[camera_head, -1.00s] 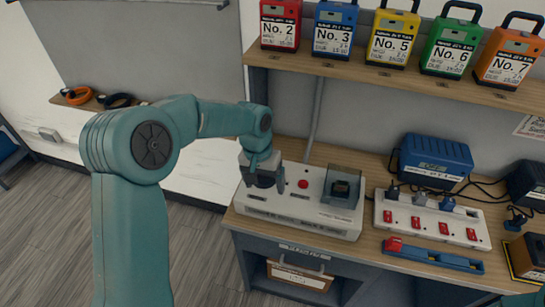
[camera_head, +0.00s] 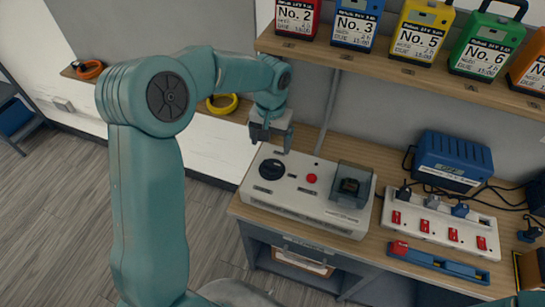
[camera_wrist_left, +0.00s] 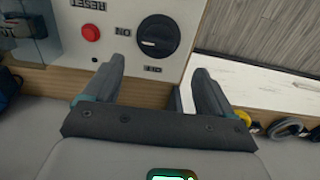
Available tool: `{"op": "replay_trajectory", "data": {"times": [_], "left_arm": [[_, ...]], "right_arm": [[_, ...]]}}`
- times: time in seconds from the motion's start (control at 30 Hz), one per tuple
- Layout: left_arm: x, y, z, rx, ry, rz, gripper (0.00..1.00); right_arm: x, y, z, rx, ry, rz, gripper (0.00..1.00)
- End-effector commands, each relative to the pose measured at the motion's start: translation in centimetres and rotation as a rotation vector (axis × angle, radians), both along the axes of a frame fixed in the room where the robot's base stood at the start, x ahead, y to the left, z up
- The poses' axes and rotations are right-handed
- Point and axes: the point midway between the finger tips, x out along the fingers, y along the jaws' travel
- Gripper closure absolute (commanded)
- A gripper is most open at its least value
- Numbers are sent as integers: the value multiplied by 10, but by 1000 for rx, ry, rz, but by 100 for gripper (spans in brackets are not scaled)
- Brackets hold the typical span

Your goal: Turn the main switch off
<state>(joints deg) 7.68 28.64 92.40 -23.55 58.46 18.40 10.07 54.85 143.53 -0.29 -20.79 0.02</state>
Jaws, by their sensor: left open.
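The main switch is a round black knob (camera_head: 271,169) on the left of a pale control box (camera_head: 300,212). In the left wrist view the knob (camera_wrist_left: 158,36) shows a white mark toward the ON label at its left; the OFF label lies below it in that upside-down picture. My left gripper (camera_head: 272,135) is open and empty, raised behind the knob and apart from it. Its two fingers also show in the left wrist view (camera_wrist_left: 158,82), with the knob beyond their tips. My right gripper is out of view.
A red button (camera_head: 311,178) and a clear-covered switch (camera_head: 349,186) sit right of the knob. A power strip (camera_head: 440,224) and blue case (camera_head: 452,160) stand farther right. A shelf (camera_head: 400,68) with coloured packs overhangs the bench.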

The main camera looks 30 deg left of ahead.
Motion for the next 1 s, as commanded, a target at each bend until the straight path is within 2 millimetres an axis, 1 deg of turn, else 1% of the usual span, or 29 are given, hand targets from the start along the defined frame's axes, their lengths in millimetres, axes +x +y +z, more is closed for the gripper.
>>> {"op": "replay_trajectory", "data": {"times": [0.03,0.2,0.3,0.4,0.5,0.6,0.8,0.83,0.87,0.9,0.97,1.0], "left_arm": [[-2,-1,-12,-3,7,-1,15],[0,-1,-50,-2,5,-2,15],[1,-1,-68,-1,4,-3,15],[2,-1,-80,-1,3,-3,15],[3,-1,-87,-1,0,-4,15],[4,-1,-90,-1,0,-4,15],[4,0,-91,-1,-1,-3,15],[4,0,-91,-1,-1,-4,21],[4,0,-91,-1,-1,-4,31],[4,0,-91,-1,-1,-4,44],[4,0,-90,-1,-1,-4,64],[4,0,-90,-1,-1,-4,71]], "right_arm": [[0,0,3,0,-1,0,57],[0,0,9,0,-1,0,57],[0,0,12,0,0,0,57],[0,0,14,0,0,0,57],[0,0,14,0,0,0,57],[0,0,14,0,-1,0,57],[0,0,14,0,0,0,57],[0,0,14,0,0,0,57],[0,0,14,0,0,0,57],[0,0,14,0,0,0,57],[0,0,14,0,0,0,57],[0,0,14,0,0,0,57]]}}
